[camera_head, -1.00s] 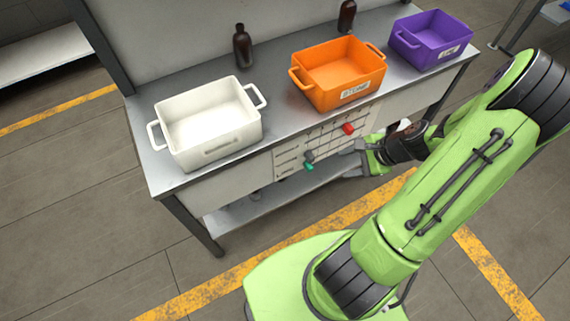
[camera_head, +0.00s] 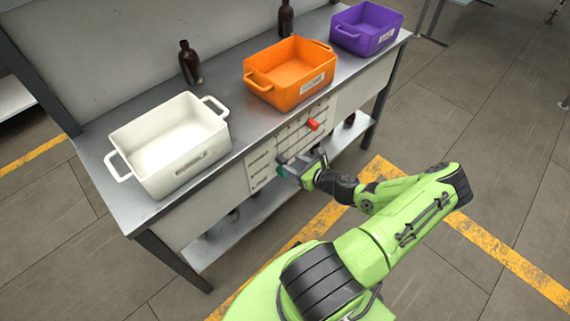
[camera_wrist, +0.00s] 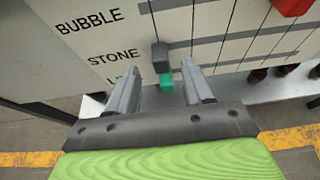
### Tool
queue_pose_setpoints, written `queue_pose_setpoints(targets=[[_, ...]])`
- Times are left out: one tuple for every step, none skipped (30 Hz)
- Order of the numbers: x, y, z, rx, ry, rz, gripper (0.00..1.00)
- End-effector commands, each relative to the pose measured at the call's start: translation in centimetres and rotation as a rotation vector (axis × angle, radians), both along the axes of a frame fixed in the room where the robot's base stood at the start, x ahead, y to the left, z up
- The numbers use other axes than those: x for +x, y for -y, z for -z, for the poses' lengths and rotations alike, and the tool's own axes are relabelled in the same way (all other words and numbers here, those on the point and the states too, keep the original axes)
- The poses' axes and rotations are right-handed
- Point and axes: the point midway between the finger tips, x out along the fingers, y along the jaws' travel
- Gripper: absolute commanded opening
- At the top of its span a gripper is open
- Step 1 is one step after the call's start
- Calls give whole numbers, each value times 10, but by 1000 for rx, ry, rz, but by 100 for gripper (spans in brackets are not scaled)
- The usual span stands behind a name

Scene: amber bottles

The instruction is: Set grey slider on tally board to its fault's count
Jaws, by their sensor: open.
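The tally board (camera_head: 262,160) is on the front of the bench, below the bins. In the wrist view it shows rows lettered BUBBLE and STONE, and a third row mostly hidden by my gripper. The grey slider (camera_wrist: 160,56) is at the left end of the STONE row's slot. A green slider (camera_wrist: 166,80) is just below it, and a red slider (camera_wrist: 291,6) is farther right and higher; the red one also shows in the head view (camera_head: 313,124). My gripper (camera_wrist: 165,84) is open, with its fingers either side of the green slider, just below the grey one. Contact cannot be told.
A white bin (camera_head: 120,140), an orange bin (camera_head: 270,92) and a purple bin (camera_head: 350,38) stand on the bench. Two dark bottles (camera_head: 189,66) stand behind them.

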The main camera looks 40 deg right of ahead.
Motion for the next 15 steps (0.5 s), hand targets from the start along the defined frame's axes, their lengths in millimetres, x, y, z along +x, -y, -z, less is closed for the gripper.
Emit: queue_pose_setpoints(targets=[[12,-1,8,-2,1,-4,51],[17,-1,10,-2,0,-4,51],[25,-2,13,-1,1,-4,51],[29,-1,15,-2,1,-4,51],[33,-2,16,-2,0,-4,51],[38,-2,18,0,-1,-2,51],[41,-2,19,0,0,-2,51],[43,-2,19,-1,0,-2,51],[45,-2,19,-1,0,-2,51],[45,-2,20,-1,0,-1,51],[46,-2,20,-1,-1,-1,51],[46,-2,19,-1,-1,-1,51],[46,-2,19,-1,-1,-1,51],[46,-2,19,-1,-1,-1,51],[46,-2,19,-1,-1,-1,51]])
